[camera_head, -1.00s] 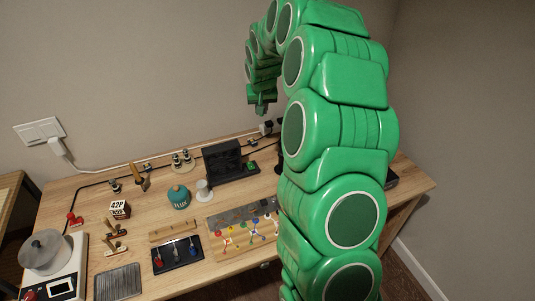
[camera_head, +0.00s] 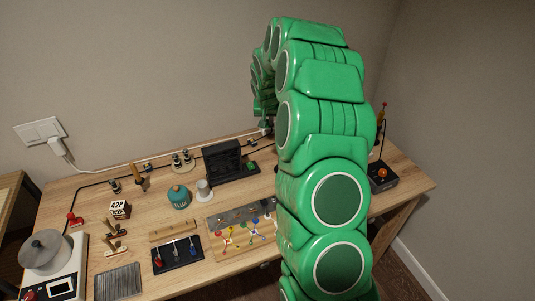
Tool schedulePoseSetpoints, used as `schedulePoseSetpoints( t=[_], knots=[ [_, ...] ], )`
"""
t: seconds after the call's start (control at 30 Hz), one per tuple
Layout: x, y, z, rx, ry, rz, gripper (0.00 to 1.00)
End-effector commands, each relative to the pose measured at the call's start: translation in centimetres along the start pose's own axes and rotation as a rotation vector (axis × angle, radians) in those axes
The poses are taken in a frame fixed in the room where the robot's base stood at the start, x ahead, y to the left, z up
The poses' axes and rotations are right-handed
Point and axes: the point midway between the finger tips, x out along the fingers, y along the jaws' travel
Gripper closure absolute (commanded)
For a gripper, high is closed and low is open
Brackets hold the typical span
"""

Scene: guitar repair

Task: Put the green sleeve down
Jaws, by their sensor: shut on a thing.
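My gripper (camera_head: 264,112) hangs at the far end of my green arm, over the back of the workbench near the wall. It is small and partly covered by my arm. It is shut on the green sleeve, but the sleeve cannot be told apart from the green of my arm. A small green piece (camera_head: 252,166) sits beside the black box (camera_head: 222,162) on the bench; I cannot tell what it is.
The wooden bench (camera_head: 75,212) holds a teal pot (camera_head: 179,197), a white cup (camera_head: 203,190), a black tray of tools (camera_head: 178,254), a board with coloured wires (camera_head: 240,238) and a soldering station (camera_head: 382,178). My arm hides the bench's right-middle part.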

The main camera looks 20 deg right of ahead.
Motion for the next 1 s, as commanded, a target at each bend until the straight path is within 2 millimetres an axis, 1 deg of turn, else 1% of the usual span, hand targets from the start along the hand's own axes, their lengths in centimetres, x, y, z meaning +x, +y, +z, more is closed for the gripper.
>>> schedulePoseSetpoints(
  t=[0.13,0.37,0.47,0.7,0.93,1.0],
  knots=[
    [2.0,0.0,0.8,0.001,0.000,0.000,1.00],
    [3.9,0.1,1.6,-0.001,-0.001,0.001,1.00],
    [4.9,0.0,2.1,0.000,-0.002,0.000,1.00],
    [8.3,0.0,3.6,-0.001,-0.003,0.001,1.00],
    [9.8,0.0,4.1,-0.001,0.000,0.000,1.00],
    [10.6,0.0,4.5,-0.001,-0.002,0.000,1.00]
  ],
)
